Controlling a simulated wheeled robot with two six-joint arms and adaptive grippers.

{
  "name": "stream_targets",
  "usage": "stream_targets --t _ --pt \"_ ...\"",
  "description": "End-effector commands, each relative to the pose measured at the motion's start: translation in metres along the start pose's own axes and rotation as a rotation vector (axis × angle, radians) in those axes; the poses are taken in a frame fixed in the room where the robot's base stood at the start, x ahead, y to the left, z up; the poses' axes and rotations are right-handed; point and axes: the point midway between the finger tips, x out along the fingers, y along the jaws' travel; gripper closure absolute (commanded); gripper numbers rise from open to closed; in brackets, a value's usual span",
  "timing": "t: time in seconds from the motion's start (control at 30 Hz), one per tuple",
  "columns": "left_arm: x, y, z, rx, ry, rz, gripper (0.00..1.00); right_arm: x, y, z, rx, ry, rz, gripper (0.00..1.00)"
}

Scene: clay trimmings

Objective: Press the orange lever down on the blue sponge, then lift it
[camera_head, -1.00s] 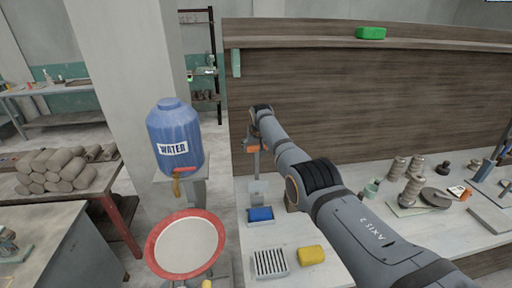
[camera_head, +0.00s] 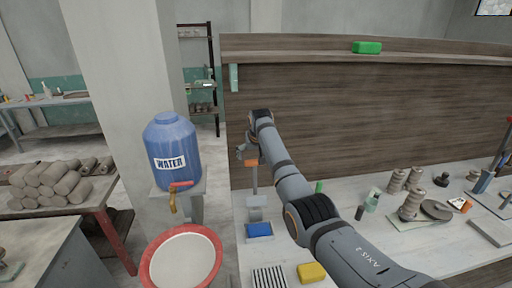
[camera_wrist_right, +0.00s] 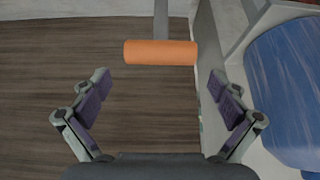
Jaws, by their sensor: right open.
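The orange lever (camera_head: 251,162) is a short bar on a grey upright post, raised above the blue sponge (camera_head: 259,230) near the bench's left edge. In the right wrist view, the lever (camera_wrist_right: 160,52) lies crosswise ahead of my right gripper (camera_wrist_right: 160,95). Its two dark-padded fingers are spread wide, with the lever beyond their tips and apart from them. In the head view, my right gripper (camera_head: 243,154) is small and partly hidden, close beside the lever. The sponge lies flat at the foot of the lever stand. My left gripper is out of view.
A blue water barrel (camera_head: 172,150) stands on a stool left of the bench, with a red-rimmed basin (camera_head: 216,252) below it. A yellow sponge (camera_head: 311,272) and a slotted tray (camera_head: 270,278) lie in front. Clay pieces and tools stand further right. A wooden panel (camera_head: 380,105) backs the bench.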

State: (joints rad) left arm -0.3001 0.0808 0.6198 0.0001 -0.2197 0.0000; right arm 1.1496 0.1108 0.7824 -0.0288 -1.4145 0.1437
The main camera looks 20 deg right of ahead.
Motion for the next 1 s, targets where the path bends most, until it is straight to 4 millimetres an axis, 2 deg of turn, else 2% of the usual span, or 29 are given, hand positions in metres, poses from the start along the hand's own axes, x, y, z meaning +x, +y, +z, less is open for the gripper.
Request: stream_targets --t 0.2,0.37,1.0 --pt "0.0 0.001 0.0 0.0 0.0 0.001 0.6 -0.049 0.0 -0.001 0.0 0.004 -0.001 0.02" --pt "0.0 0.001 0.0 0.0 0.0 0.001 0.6 -0.068 0.0 -0.001 0.0 0.002 -0.001 0.02" --pt "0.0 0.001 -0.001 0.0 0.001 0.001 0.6 -0.072 0.0 -0.001 0.0 0.001 -0.001 0.02"
